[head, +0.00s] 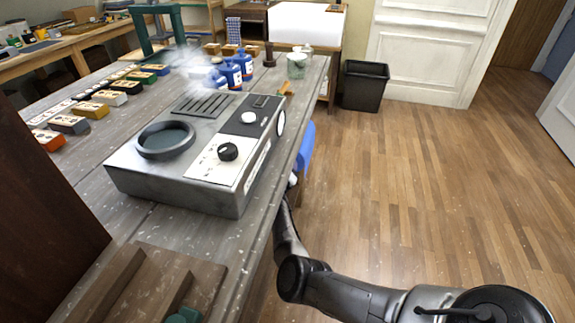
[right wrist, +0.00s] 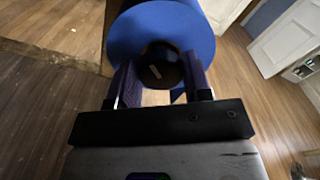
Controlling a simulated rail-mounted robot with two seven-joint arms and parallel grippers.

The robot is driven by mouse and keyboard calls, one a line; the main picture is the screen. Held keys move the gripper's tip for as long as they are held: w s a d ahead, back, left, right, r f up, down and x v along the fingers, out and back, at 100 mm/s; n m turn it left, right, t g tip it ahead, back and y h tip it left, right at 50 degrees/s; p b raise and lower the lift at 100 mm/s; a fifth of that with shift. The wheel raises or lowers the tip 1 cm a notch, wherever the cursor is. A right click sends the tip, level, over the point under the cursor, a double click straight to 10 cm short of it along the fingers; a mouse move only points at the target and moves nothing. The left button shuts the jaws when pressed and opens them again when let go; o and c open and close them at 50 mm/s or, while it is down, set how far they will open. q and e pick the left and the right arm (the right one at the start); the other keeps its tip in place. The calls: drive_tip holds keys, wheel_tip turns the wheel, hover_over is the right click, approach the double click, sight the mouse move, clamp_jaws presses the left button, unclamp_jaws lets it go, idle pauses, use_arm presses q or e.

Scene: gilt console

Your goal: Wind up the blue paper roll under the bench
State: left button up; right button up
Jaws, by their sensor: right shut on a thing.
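The blue paper roll (right wrist: 193,28) shows end-on in the right wrist view, with a dark round knob (right wrist: 160,66) at its centre. In the head view a strip of the blue paper roll (head: 306,148) shows beside the bench's right edge, below the top; the bench hides the rest. My right gripper (right wrist: 160,78) has its two fingers on either side of the dark knob, shut on it. In the head view my right arm reaches under the bench edge and the fingers are hidden. My left gripper is in neither view.
The grey bench top (head: 75,238) holds a grey steaming machine (head: 190,150), several small boxes (head: 90,110), blue bottles (head: 230,74) and a pale cup (head: 296,65). A black bin (head: 365,86) stands beyond on the wooden floor. The floor right of the bench is clear.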

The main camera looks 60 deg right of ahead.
drive_tip(key=shift+f+n+p, duration=0.2)
drive_tip(key=shift+n+p, duration=0.95)
drive_tip(key=shift+n, duration=3.8)
drive_tip(key=shift+f+n+p, duration=0.2)
drive_tip(key=shift+n+p, duration=0.9)
drive_tip(key=shift+n, duration=3.85)
drive_tip(key=o, duration=0.9)
drive_tip(key=shift+o, duration=0.2)
drive_tip(key=shift+a, duration=0.1)
drive_tip(key=p+v, duration=0.7)
drive_tip(key=v, duration=0.6)
drive_tip(key=shift+a, duration=0.35)
